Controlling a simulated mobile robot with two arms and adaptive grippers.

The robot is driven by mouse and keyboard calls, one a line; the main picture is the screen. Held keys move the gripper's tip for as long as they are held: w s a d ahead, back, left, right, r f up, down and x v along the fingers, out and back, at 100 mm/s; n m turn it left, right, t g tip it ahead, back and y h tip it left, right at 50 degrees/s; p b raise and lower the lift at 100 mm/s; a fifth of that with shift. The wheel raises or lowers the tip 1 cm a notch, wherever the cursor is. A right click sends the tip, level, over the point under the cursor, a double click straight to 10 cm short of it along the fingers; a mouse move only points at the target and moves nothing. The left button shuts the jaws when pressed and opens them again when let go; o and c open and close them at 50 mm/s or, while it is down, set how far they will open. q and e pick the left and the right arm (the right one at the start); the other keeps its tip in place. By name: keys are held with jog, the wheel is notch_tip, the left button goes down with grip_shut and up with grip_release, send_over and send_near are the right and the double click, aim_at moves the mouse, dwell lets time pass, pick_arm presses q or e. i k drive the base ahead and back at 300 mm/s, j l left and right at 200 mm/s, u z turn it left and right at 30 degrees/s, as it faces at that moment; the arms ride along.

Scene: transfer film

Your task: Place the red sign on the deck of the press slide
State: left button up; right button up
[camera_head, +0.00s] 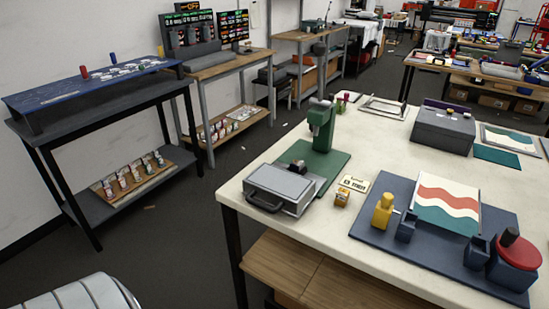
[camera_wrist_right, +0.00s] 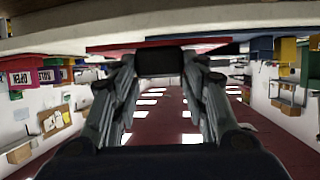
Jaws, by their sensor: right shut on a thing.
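In the right wrist view my right gripper (camera_wrist_right: 160,75) is shut on a dark block (camera_wrist_right: 160,62). A thin flat red piece (camera_wrist_right: 108,47) shows edge-on at both sides beyond the block and looks like the red sign; its face is hidden. In the head view a grey box-shaped slide (camera_head: 283,188) with a dark pull handle sits at the near left of the white table, in front of a green press (camera_head: 321,130) on a green base. A small dark and orange item stands at the slide's back edge. Neither gripper shows in the head view.
A blue board (camera_head: 375,228) on the white table (camera_head: 400,140) carries a yellow bottle-like thing (camera_head: 382,210), a wavy striped sheet (camera_head: 450,200) and a red round piece with a dark knob (camera_head: 515,250). A small printed card (camera_head: 354,184) lies beside the slide. A grey box (camera_head: 443,130) stands farther back.

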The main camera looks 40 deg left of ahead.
aim_at(289, 169)
jog(key=j+z, duration=0.15)
jog(key=j, duration=0.9)
jog(key=k+j+z, duration=0.1)
jog(key=j, duration=0.95)
